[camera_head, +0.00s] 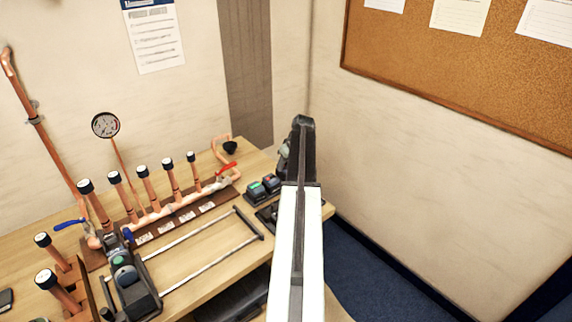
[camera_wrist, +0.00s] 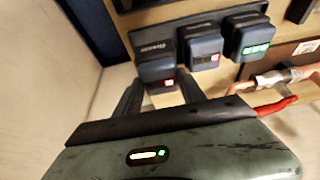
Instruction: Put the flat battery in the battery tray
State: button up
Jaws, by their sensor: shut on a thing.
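My gripper (camera_wrist: 160,92) is shut on a dark grey battery (camera_wrist: 157,70) with a small red light, one finger on each side of it. I take this red-lit one for the flat battery. It stands in line with the other batteries, and I cannot tell whether it is lifted clear of its place. In the head view my arm reaches over the bench's right end, and the held battery is hidden there. A dark tray-like frame (camera_head: 266,215) is partly behind my arm; I cannot tell for sure that it is the battery tray.
Beside the held battery stand one with a reddish light (camera_wrist: 205,52) and one with green lights (camera_wrist: 247,38). The copper manifold (camera_head: 180,203) with a red-handled valve (camera_head: 226,168) is to the left. A power tool (camera_head: 127,275) lies front left. Walls stand close behind and right.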

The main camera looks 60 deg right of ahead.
jog(key=shift+f+b, duration=1.35)
jog(key=shift+f, duration=0.15)
jog(key=o, duration=1.8)
jog(key=shift+o, duration=0.2)
jog(key=shift+r, duration=0.1)
notch_tip(320, 180, up, 8)
jog(key=p, duration=0.8)
